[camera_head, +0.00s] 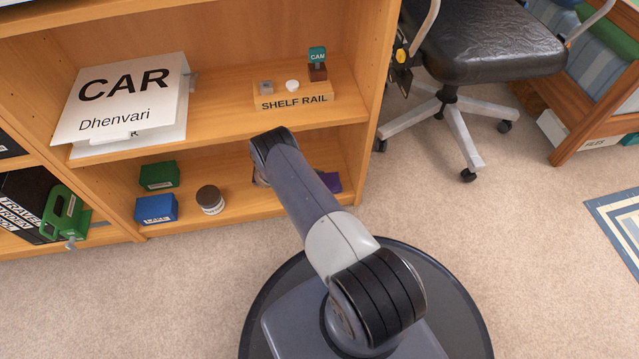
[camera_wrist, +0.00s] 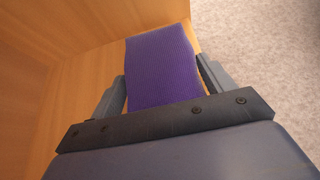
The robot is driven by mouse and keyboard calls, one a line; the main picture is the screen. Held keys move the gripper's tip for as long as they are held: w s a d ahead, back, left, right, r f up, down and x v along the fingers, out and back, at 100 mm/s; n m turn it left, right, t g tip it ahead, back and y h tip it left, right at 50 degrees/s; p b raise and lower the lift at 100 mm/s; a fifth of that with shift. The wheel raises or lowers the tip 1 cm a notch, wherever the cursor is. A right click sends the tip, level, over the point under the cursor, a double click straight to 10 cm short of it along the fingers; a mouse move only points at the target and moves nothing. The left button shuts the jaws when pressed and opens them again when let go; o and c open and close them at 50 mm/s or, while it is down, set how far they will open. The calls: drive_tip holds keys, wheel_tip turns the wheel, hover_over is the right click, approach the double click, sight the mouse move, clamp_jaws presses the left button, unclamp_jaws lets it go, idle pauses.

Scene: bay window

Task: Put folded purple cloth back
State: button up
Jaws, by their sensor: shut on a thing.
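The folded purple cloth (camera_wrist: 160,65) is between the two fingers of my gripper (camera_wrist: 162,85) in the wrist view. My gripper is shut on it. In the head view a small part of the purple cloth (camera_head: 330,182) shows beside my arm, at the right of the lower shelf (camera_head: 235,215). My arm hides the rest of the cloth and the gripper in that view. Whether the cloth touches the shelf board cannot be told.
A green box (camera_head: 159,175), a blue box (camera_head: 156,209) and a small dark-lidded jar (camera_head: 210,200) stand on the lower shelf, left of my arm. Above, a SHELF RAIL block (camera_head: 295,97) and CAR papers (camera_head: 120,100) sit on the upper shelf. An office chair (camera_head: 490,45) stands right.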

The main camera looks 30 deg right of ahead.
drive_tip(key=shift+f, duration=0.25)
drive_tip(key=o, duration=1.2)
drive_tip(key=p+v, duration=0.2)
drive_tip(key=v, duration=0.8)
drive_tip(key=shift+w+a+r, duration=0.1)
drive_tip(key=shift+a+r, duration=0.15)
drive_tip(key=shift+a, duration=0.1)
drive_tip(key=b+x, duration=0.2)
drive_tip(key=x, duration=0.9)
drive_tip(key=shift+r, duration=0.25)
